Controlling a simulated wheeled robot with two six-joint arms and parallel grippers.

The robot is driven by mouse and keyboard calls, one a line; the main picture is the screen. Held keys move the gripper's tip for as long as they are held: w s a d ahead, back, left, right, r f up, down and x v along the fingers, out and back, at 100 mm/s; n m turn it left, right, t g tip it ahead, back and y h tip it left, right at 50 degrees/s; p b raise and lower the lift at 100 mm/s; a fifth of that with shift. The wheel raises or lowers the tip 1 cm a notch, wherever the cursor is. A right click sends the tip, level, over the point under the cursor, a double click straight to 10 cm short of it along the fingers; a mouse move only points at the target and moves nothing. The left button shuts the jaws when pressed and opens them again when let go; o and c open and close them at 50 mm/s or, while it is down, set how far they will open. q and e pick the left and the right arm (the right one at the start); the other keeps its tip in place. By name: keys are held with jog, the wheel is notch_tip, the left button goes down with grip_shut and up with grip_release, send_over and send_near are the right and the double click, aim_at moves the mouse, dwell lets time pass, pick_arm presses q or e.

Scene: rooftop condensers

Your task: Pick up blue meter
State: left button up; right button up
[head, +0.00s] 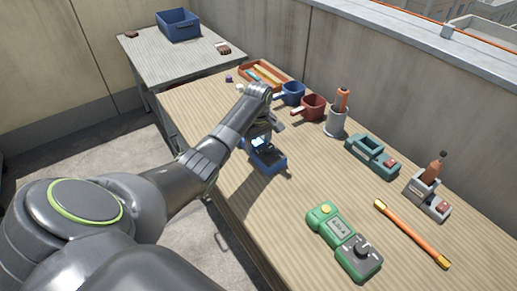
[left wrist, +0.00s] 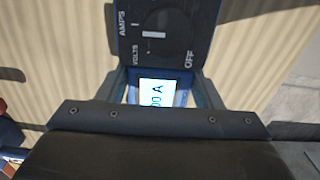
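The blue meter (head: 268,160) is at the left part of the wooden workbench, under my left gripper (head: 262,140). In the left wrist view the blue meter (left wrist: 168,30) shows its dark dial, the words AMPS, VOLTS and OFF, and a lit screen. My left gripper (left wrist: 160,88) has one finger on each side of the meter's screen part. I cannot tell whether the fingers press on it or stand slightly apart, or whether the meter is off the bench. My right gripper is not in view.
A blue bin (head: 178,25) stands on the far table.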

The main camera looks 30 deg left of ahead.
aim_at(259, 144)
pick_arm(q)
jog(key=c, duration=0.7)
jog(key=shift+r, duration=0.1)
jog(key=shift+r, duration=0.1)
notch_tip(259, 144, up, 9)
jog(key=shift+r, duration=0.1)
jog(key=shift+r+p, duration=1.8)
jog(key=shift+p, duration=1.1)
